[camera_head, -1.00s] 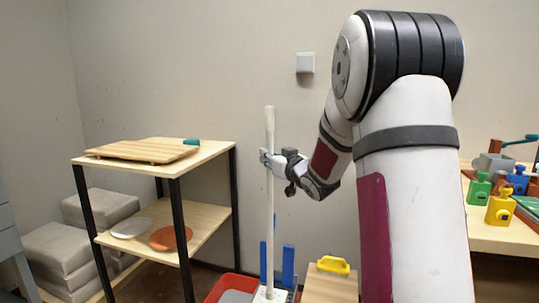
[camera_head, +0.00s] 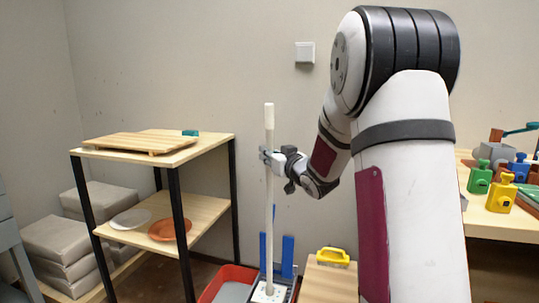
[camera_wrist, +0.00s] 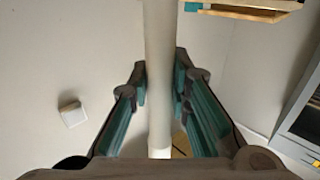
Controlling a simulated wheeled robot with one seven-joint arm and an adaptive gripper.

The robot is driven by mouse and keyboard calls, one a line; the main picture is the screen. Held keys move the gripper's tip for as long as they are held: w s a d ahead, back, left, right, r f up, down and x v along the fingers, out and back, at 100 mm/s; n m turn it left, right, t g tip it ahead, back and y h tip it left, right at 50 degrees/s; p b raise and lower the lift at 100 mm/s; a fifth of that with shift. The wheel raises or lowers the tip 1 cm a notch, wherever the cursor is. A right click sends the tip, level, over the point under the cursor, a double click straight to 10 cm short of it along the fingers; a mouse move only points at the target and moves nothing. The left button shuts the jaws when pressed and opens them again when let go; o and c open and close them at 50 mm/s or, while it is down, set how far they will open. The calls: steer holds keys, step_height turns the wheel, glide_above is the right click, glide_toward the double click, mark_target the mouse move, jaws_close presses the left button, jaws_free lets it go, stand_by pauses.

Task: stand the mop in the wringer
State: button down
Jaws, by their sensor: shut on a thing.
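My gripper (camera_head: 269,156) is shut on the upper part of the white mop handle (camera_head: 269,205). The handle stands nearly upright. In the wrist view the handle (camera_wrist: 159,75) runs between my green-padded fingers (camera_wrist: 160,88). The mop's lower end reaches down to the blue wringer (camera_head: 287,257) at the bottom of the head view. A white piece (camera_head: 268,291) shows at the handle's foot, at the wringer. The picture's lower edge cuts off the base, so I cannot tell how deep the mop sits.
A shelf unit (camera_head: 205,150) with a wooden board (camera_head: 140,142) stands left of the mop. A yellow brush (camera_head: 332,256) lies on a low wooden surface (camera_head: 325,283) right of the wringer.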

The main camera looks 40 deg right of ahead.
steer(key=shift+f, duration=0.3)
steer(key=c, duration=1.4)
jaws_free()
steer(key=s, duration=0.4)
steer(key=s+a, duration=0.1)
steer(key=s, duration=0.7)
steer(key=shift+a, duration=0.2)
steer(key=shift+a, duration=0.1)
